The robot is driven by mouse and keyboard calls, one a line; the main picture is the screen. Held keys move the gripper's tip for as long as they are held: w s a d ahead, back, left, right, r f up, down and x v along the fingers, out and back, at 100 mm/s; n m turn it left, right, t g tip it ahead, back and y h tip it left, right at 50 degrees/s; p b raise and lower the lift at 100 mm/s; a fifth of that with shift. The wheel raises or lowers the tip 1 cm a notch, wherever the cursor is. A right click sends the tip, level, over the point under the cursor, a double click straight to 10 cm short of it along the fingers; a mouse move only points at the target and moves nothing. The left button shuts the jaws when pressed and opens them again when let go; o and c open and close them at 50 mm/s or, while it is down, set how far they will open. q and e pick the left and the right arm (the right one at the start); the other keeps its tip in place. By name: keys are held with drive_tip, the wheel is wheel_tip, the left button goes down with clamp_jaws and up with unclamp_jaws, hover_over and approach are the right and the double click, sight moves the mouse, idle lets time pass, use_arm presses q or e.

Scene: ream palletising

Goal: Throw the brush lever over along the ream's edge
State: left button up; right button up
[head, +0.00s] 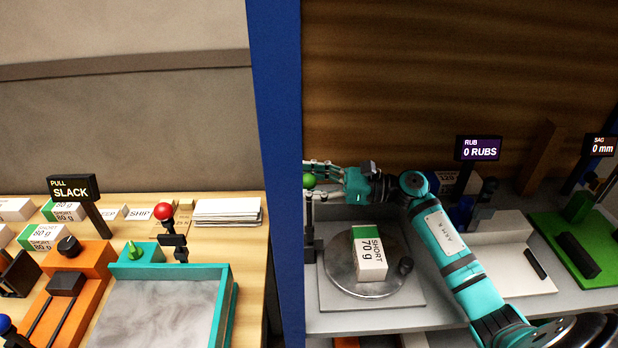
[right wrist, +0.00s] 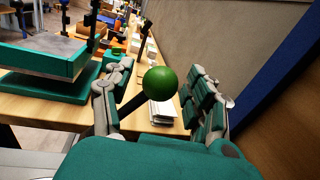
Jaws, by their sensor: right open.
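The brush lever (head: 309,215) is a dark upright post with a green ball knob (head: 309,181), at the left edge of the right-hand bench in the head view. My right gripper (head: 312,172) is open at the knob. In the right wrist view the green knob (right wrist: 161,83) sits between the two spread fingers of my right gripper (right wrist: 160,76), with gaps visible on both sides. The ream (head: 370,254), white and green and marked SHORT 70 g, lies on a round metal plate (head: 340,279). My left gripper is out of view.
A blue post (head: 277,170) stands between the two benches. A RUB sign (head: 479,148) reads 0 RUBS and a SAG sign (head: 601,146) reads 0 mm. On the left bench are a teal-rimmed tray (head: 228,292), a red-knobbed lever (head: 163,212) and a paper stack (head: 228,211).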

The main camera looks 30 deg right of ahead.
clamp_jaws()
idle(0.3)
